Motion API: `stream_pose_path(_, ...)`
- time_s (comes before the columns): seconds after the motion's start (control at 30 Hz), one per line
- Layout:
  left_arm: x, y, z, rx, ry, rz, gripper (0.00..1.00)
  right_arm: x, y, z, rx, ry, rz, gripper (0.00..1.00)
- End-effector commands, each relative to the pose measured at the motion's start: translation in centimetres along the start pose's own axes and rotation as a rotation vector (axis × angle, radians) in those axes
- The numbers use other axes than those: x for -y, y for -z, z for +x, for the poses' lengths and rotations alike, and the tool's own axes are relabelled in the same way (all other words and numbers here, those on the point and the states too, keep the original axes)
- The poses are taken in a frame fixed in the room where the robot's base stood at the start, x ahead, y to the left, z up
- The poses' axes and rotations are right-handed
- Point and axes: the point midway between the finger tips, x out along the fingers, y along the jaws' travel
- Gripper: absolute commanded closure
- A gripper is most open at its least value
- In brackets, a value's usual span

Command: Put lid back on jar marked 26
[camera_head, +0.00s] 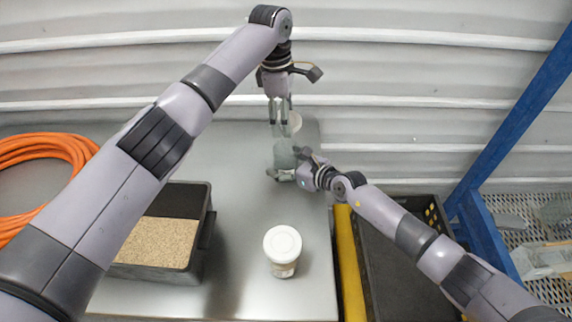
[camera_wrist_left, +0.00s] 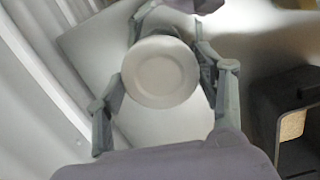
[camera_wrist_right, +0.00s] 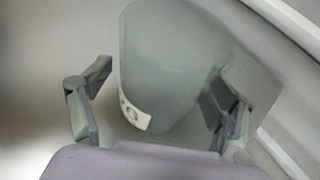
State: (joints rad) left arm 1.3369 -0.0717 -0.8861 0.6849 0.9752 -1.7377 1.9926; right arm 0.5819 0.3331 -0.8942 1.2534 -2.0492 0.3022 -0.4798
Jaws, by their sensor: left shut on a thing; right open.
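My left gripper (camera_head: 279,116) is shut on a round white lid (camera_head: 294,122), near the back of the table. In the left wrist view the lid (camera_wrist_left: 160,72) lies flat-on between the fingers. A translucent grey-green jar (camera_head: 284,152) stands in front of it, with no lid visible on it. In the right wrist view the jar (camera_wrist_right: 170,65) carries a white label (camera_wrist_right: 133,114), tilted and only partly legible, with a 6 among its marks. My right gripper (camera_head: 287,165) is open, with a finger on each side of the jar. Contact cannot be told.
A white-lidded jar (camera_head: 283,246) stands at the table's front. A black bin (camera_head: 204,235) of tan grain is at left, beside an orange hose (camera_head: 45,147). A yellow bar (camera_head: 347,255) and dark crate (camera_head: 375,270) lie right. The metal table (camera_head: 240,160) is bare between.

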Motion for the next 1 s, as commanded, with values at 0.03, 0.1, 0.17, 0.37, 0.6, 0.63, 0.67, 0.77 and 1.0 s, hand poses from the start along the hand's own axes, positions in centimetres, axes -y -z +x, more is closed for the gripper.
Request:
stream_pose_path(0.03,0.0,0.0,-0.01,0.0,0.0,0.0,0.51,0.0,-0.01,0.0,0.0,0.0,0.0,0.19)
stream_pose_path(0.1,0.0,0.0,-0.01,0.0,0.0,0.0,0.51,0.01,-0.01,-0.01,0.0,0.0,0.0,0.19)
stream_pose_path(0.17,0.0,0.0,-0.01,0.0,0.0,0.0,0.51,0.01,-0.01,-0.02,0.0,0.0,0.0,0.19)
stream_pose_path(0.37,0.0,0.0,-0.01,0.0,0.0,0.0,0.51,0.02,-0.01,-0.03,0.0,0.0,0.0,0.32)
stream_pose_path(0.6,0.0,-0.01,-0.01,0.0,0.0,0.0,0.51,0.03,0.0,-0.04,0.0,0.0,0.001,0.48)
stream_pose_path(0.63,0.0,-0.01,-0.01,0.0,0.0,0.0,0.51,0.03,0.0,-0.04,0.0,0.0,0.001,0.5)
stream_pose_path(0.67,0.0,-0.01,-0.01,0.0,0.0,0.0,0.51,0.03,0.0,-0.04,0.0,0.0,0.001,0.52)
stream_pose_path(0.77,0.0,-0.01,-0.01,0.0,0.0,0.0,0.51,0.03,0.0,-0.04,0.0,0.0,0.001,0.59)
stream_pose_path(1.0,0.0,0.0,0.0,0.0,0.0,0.0,0.51,0.03,0.0,-0.04,0.0,0.0,0.001,0.75)
